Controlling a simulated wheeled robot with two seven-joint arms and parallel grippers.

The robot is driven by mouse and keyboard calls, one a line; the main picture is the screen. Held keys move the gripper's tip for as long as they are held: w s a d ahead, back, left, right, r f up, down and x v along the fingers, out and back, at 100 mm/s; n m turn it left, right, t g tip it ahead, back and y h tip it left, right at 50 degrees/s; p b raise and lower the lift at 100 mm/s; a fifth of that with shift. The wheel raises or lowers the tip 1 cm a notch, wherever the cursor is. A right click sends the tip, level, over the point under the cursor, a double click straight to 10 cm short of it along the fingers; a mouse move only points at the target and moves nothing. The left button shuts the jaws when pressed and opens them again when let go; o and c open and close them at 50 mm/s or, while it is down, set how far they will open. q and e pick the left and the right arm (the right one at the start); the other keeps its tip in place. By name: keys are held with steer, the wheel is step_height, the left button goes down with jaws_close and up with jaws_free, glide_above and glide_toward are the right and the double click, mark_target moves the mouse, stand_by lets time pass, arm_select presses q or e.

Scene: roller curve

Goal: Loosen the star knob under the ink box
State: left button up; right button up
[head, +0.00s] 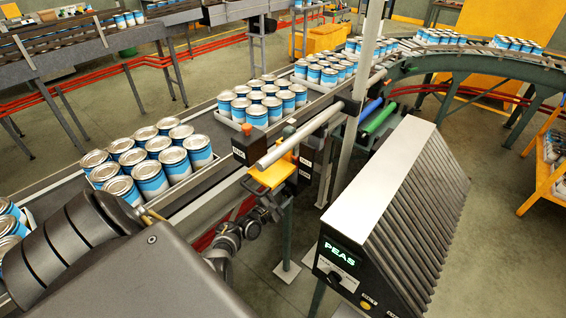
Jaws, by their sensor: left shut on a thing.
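Two small black boxes with white labels hang at the conveyor's side rail: one on the left (243,153) with an orange knob on top, and one on the right (306,165). I cannot tell for certain which is the ink box. A yellow bracket (272,177) sits between them. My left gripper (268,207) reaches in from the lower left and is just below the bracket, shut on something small. The star knob itself is hidden by the fingers and the bracket. My right gripper is not in view.
Trays of blue-and-white cans (160,178) stand on the conveyor to the left. A grey rail tube (300,135) runs just above the bracket. A vertical post (352,100) and a ribbed black cabinet marked PEAS (400,190) stand at the right.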

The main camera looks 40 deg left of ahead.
arm_select(q)
steer(key=shift+w+a+r, duration=0.15)
steer(key=shift+w+r, duration=0.1)
steer(key=shift+r, duration=0.05)
steer(key=o, duration=0.9)
steer(key=shift+w+f, duration=0.1)
steer(key=shift+o, duration=0.4)
steer(key=shift+f, duration=0.15)
steer(key=shift+s, duration=0.55)
steer(key=s, duration=0.9)
steer(key=shift+s+d, duration=0.2)
steer(key=shift+s, duration=0.2)
